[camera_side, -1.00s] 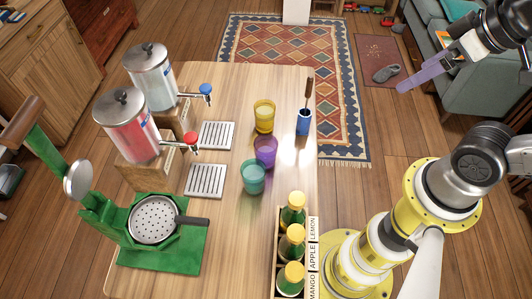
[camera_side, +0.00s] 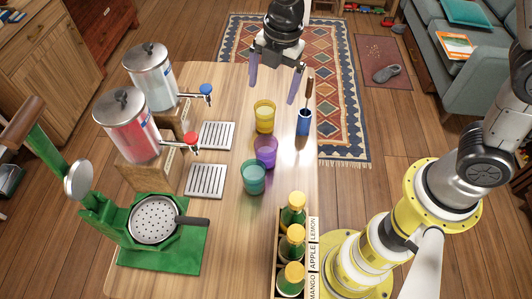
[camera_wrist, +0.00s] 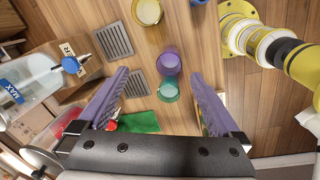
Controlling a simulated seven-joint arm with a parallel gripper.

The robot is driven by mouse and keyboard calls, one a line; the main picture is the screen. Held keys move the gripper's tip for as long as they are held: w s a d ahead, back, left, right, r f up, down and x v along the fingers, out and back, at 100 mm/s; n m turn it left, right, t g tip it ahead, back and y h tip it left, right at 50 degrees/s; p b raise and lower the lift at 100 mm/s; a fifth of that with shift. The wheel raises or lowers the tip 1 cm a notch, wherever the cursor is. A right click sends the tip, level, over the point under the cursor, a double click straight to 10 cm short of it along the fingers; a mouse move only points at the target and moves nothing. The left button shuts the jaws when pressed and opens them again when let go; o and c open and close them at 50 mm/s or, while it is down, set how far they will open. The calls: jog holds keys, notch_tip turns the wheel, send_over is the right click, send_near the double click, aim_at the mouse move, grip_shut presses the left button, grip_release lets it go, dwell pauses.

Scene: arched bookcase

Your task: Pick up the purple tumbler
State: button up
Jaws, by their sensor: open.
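The purple tumbler (camera_side: 266,151) stands upright on the wooden table between a yellow tumbler (camera_side: 264,117) and a teal tumbler (camera_side: 254,178). It looks empty. In the wrist view the purple tumbler (camera_wrist: 169,62) is ahead of my fingers, with the teal tumbler (camera_wrist: 168,90) nearer to them and the yellow tumbler (camera_wrist: 148,11) farther off. My gripper (camera_side: 271,88) is open and empty, above the far end of the table, beyond and higher than the tumblers. Its two purple fingers are wide apart in the wrist view (camera_wrist: 158,90).
A blue cup (camera_side: 303,122) with a brown-handled tool stands right of the yellow tumbler. A bottle crate (camera_side: 313,255) is at the front right. Two drink dispensers (camera_side: 130,120) with drip trays (camera_side: 205,181) and a green press (camera_side: 160,240) are on the left.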

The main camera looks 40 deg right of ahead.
jog(key=n+g, duration=0.1)
send_over(266, 151)
jog(key=s+a, duration=0.1)
jog(key=s, duration=0.1)
notch_tip(266, 151, down, 7)
jog(key=shift+h, duration=0.3)
notch_tip(266, 151, down, 7)
jog(key=shift+w+a, duration=0.15)
jog(key=shift+a+f, duration=0.15)
jog(key=shift+f, duration=2.55)
jog(key=c, duration=1.5)
jog(key=shift+r, duration=0.1)
